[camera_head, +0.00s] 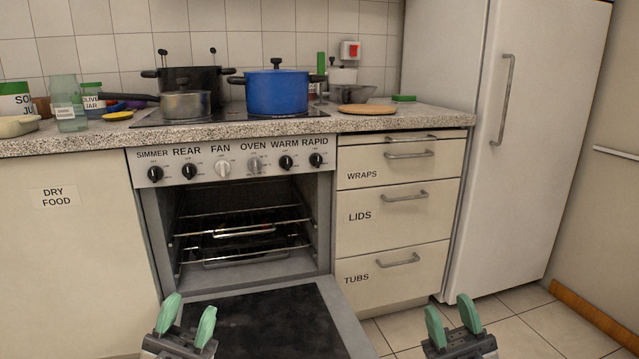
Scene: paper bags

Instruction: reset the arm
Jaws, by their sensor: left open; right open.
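My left gripper (187,318) is at the bottom of the view, in front of the lowered oven door (275,318). Its two green fingers are apart with nothing between them. My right gripper (451,322) is at the bottom right, over the tiled floor. Its green fingers are also apart and empty. Both grippers appear clear of the furniture, though I cannot tell how far the left one is from the oven door. Most of both arms is out of view.
The oven stands open with wire racks (240,222) inside. Drawers (395,215) are right of it; the top one seems slightly out. A blue pot (277,92), a saucepan (185,104) and a dark pot (190,78) are on the hob. A fridge (520,150) stands right.

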